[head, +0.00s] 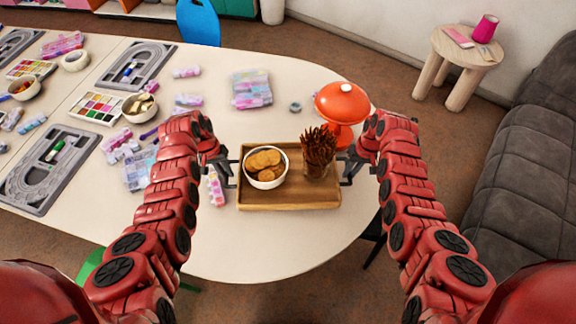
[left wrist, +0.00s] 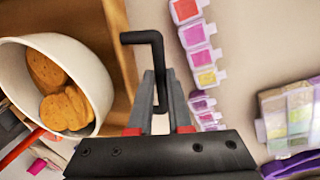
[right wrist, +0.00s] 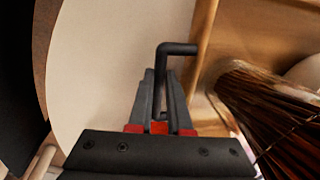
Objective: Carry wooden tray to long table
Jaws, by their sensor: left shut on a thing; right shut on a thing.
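The wooden tray (head: 290,198) is level over the rounded end of the long white table (head: 250,240); I cannot tell whether it touches the top. It carries a white bowl of cookies (head: 266,166) and a glass of dark thin sticks (head: 318,152). My left gripper (head: 229,170) is shut on the tray's left black handle, which shows in the left wrist view (left wrist: 155,45). My right gripper (head: 349,168) is shut on the right black handle, seen in the right wrist view (right wrist: 175,48).
An orange lamp-like object (head: 342,104) stands just behind the tray's right side. Pink bead boxes (head: 216,188) lie by my left gripper. Grey bead boards (head: 55,165), bowls and paint sets fill the table's left. A round stool (head: 466,48) and grey sofa (head: 530,170) stand to the right.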

